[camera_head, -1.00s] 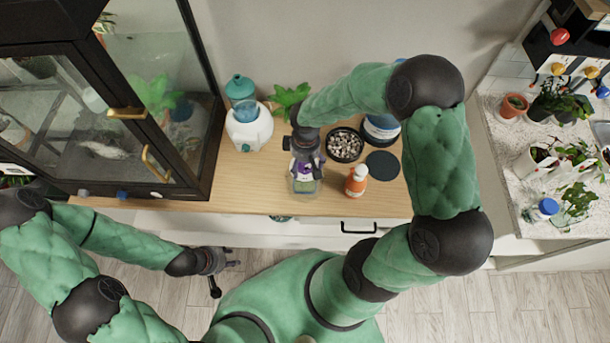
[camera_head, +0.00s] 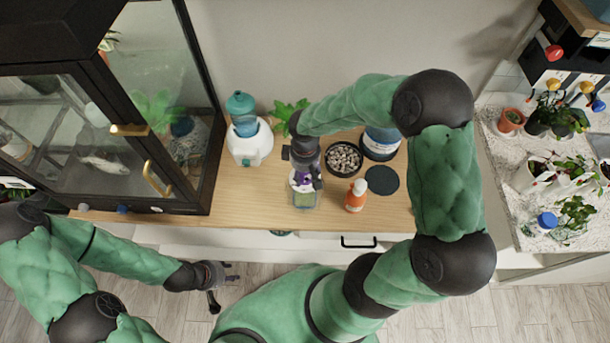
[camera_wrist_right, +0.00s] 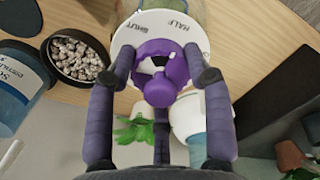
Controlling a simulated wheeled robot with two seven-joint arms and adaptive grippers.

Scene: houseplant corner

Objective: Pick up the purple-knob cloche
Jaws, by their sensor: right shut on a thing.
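The cloche (camera_head: 305,201) stands on the wooden counter, with a clear body and a pale top disc. In the right wrist view its purple knob (camera_wrist_right: 163,72) rises from a white disc (camera_wrist_right: 133,35) lettered "SHUT" and "HALF". My right gripper (camera_head: 307,182) is over the cloche, shut on the purple knob; in the right wrist view its fingers (camera_wrist_right: 160,68) flank the knob. Most of the clear body is hidden there. My left gripper (camera_head: 231,271) is open and empty, low in front of the counter, away from the cloche.
An orange bottle (camera_head: 356,195) stands close right of the cloche. A pebble bowl (camera_head: 344,158), a dark disc (camera_head: 382,180) and a blue-and-white jar (camera_head: 380,145) are behind right. A white device with a teal bottle (camera_head: 248,142) and a glass cabinet (camera_head: 150,110) are left.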

